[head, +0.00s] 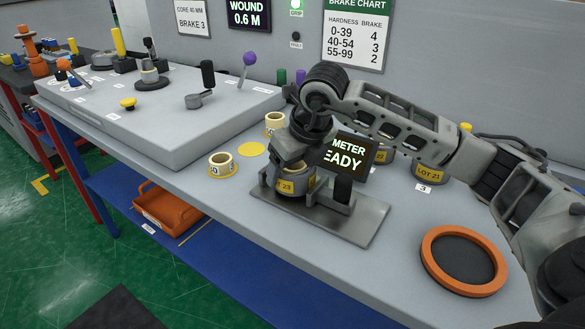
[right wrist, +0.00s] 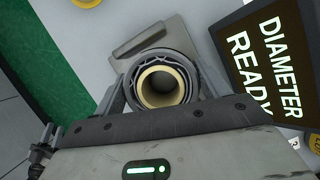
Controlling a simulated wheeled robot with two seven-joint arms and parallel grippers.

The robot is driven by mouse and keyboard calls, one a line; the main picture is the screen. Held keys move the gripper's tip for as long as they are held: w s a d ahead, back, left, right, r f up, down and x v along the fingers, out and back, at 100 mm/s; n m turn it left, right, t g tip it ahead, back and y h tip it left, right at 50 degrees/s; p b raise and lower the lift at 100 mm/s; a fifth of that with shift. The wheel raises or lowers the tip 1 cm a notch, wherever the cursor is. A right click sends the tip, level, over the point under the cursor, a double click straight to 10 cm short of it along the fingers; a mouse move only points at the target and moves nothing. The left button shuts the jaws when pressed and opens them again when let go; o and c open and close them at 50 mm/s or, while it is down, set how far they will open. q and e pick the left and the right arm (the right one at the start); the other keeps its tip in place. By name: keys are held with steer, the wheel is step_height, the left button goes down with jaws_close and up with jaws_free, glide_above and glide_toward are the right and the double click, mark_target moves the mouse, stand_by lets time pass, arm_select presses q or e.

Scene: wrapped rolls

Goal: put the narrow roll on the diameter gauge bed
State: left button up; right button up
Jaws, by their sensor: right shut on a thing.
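The roll (head: 287,187) in my right gripper has a cream core and a yellow label ending in 23. The right wrist view shows its cream core (right wrist: 146,86) end-on, between the fingers. My right gripper (head: 297,172) is shut on it, pointing down. The roll is at the left part of the diameter gauge bed, a grey metal plate (head: 365,228) with a post. Whether it rests on the plate or hangs just above, I cannot tell. The gauge's screen (head: 348,153) reads READY; it also shows in the right wrist view (right wrist: 265,62). My left gripper is not in view.
Two cream rolls (head: 221,165) (head: 274,123) stand left of the gauge, with a bare yellow disc (head: 252,149) between them. A LOT 21 roll (head: 430,171) stands right. An orange-rimmed round pad (head: 463,260) lies front right. A control panel (head: 150,108) fills the left.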

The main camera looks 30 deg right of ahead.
steer(key=shift+f, duration=0.3)
steer(key=o, duration=1.2)
steer(key=shift+f, duration=0.1)
steer(key=shift+c, duration=0.2)
steer(key=v, duration=1.2)
steer(key=shift+p, duration=0.3)
